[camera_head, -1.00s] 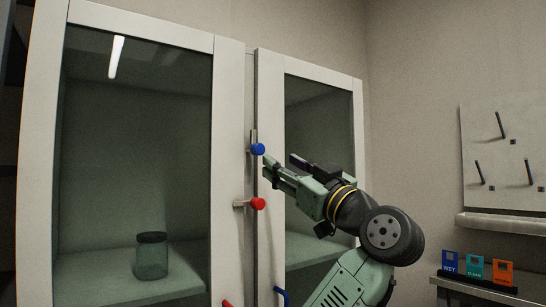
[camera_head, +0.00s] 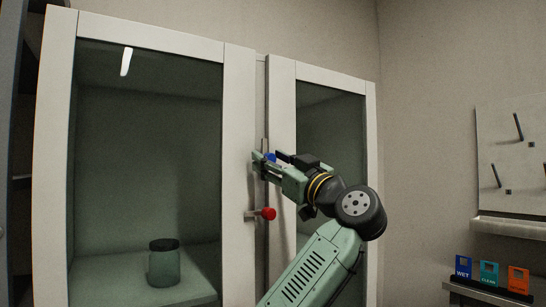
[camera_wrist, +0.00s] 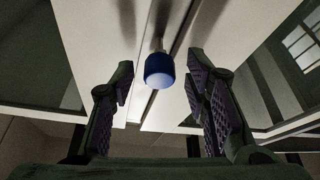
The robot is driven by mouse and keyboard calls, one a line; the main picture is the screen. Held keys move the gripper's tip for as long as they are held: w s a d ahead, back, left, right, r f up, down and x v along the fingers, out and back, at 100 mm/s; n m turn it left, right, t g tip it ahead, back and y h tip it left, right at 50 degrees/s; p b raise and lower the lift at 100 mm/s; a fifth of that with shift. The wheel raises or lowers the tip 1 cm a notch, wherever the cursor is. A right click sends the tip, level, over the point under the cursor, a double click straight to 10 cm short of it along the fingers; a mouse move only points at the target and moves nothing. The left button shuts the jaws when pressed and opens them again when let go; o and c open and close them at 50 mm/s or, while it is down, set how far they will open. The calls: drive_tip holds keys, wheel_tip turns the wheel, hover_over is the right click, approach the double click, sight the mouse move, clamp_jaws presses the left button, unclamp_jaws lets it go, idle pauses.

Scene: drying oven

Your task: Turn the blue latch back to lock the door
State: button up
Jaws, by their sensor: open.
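The blue latch has a round blue knob (camera_wrist: 159,70) on a short metal stem at the seam between the two glass doors. In the head view the knob (camera_head: 271,157) is mostly hidden by my gripper, and a metal bar (camera_head: 265,145) stands upright above it. My gripper (camera_wrist: 158,92) is open, with one finger on each side of the knob and space on both sides in the wrist view. In the head view my gripper (camera_head: 267,165) is at the knob. The left door (camera_head: 238,110) and right door (camera_head: 282,95) have pale frames; a narrow gap shows between them.
A red knob (camera_head: 268,213) on a horizontal metal bar sits just below my gripper. A lidded jar (camera_head: 164,265) stands behind the left glass. Coloured cards (camera_head: 489,274) stand on a side bench, below a pegged wall board (camera_head: 512,160).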

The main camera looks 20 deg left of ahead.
clamp_jaws()
idle(0.6)
